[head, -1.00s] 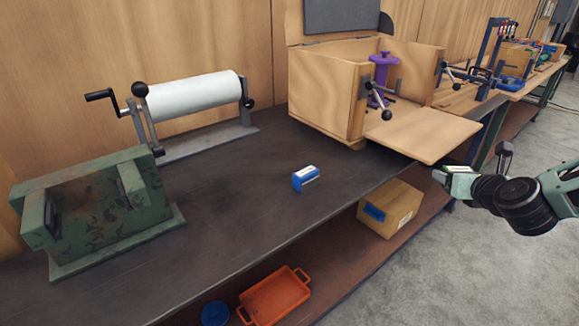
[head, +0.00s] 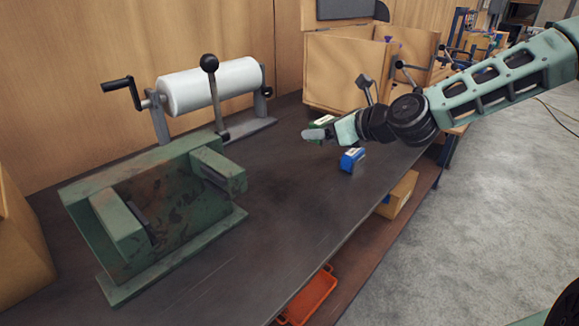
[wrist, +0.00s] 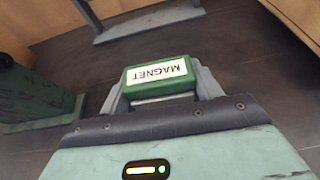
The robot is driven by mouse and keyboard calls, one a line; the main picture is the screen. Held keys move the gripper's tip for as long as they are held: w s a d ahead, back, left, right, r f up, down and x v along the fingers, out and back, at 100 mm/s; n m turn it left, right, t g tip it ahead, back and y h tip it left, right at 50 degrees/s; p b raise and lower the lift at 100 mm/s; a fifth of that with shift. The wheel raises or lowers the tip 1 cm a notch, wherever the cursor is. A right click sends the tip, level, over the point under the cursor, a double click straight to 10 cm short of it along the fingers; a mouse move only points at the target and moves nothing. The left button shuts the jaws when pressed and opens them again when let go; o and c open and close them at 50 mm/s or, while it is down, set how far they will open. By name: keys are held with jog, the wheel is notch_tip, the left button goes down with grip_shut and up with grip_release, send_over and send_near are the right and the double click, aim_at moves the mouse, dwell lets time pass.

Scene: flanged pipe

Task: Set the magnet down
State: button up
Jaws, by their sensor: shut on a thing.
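The magnet (wrist: 160,76) is a green block with a white label reading "MAGNET". It sits between the fingers of my gripper (wrist: 163,90) in the wrist view. In the head view my gripper (head: 318,133) is over the dark workbench (head: 290,200), with part of the green magnet (head: 322,122) showing at its tip. My gripper is shut on the magnet. The gap between the magnet and the bench top is hard to judge.
A blue block (head: 352,158) lies on the bench just right of and below my gripper. A green vise-like machine (head: 150,210) stands at left, a white roller (head: 210,88) behind. A wooden box (head: 345,75) stands at the back. Bench between is clear.

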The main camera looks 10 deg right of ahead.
jog(key=shift+a+f, duration=0.6)
jog(key=shift+a, duration=0.1)
jog(key=b, duration=0.1)
send_over(315, 175)
jog(key=shift+y, duration=0.3)
notch_tip(315, 175, down, 4)
jog(key=shift+f, duration=0.1)
jog(key=shift+f+b, duration=0.35)
jog(key=shift+f, duration=1.85)
jog(key=shift+f, duration=0.1)
jog(key=o, duration=1)
